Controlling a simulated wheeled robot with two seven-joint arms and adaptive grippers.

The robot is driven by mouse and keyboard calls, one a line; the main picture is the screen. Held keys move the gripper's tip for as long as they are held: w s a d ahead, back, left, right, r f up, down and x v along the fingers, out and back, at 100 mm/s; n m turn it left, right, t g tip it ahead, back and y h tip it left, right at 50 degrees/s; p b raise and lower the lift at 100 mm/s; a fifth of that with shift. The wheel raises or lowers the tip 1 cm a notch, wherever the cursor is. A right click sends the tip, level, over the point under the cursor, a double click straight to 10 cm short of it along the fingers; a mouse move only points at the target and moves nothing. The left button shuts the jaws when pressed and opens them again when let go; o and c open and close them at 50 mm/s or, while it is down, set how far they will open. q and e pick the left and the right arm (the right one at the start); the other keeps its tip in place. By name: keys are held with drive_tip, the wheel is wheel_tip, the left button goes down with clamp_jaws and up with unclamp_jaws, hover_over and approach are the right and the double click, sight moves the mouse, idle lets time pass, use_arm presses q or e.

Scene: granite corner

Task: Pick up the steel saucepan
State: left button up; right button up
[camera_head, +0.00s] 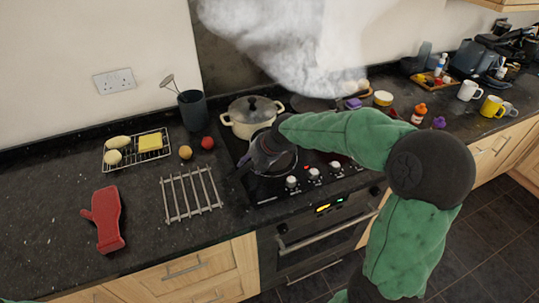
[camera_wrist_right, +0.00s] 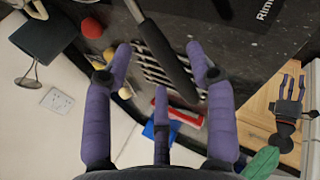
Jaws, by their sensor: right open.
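The steel saucepan (camera_head: 278,166) sits on the front of the hob, partly hidden by my right gripper and arm. My right gripper (camera_head: 247,163) is above its left side, fingers pointing left and down. In the right wrist view the purple fingers of the right gripper (camera_wrist_right: 159,62) are spread open. A dark bar, apparently the pan's handle (camera_wrist_right: 165,45), runs between the two outer fingers; no finger is seen closed on it. My left gripper (camera_wrist_right: 290,92) shows small at the right of that view, fingers apart, with nothing seen in it.
A cream lidded pot (camera_head: 252,116) stands behind the saucepan, and steam rises at the back. Left of the hob are a wire rack (camera_head: 190,194), a red mitt (camera_head: 104,218), a tomato (camera_head: 207,143) and a utensil holder (camera_head: 193,109). Mugs and bottles stand at right.

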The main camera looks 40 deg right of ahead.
sight(248, 165)
drive_tip(key=shift+b+x, duration=0.55)
drive_tip(key=shift+x, duration=2)
drive_tip(key=shift+w+d+r, duration=0.1)
drive_tip(key=shift+w+d, duration=0.1)
clamp_jaws()
drive_tip(key=shift+r, duration=0.1)
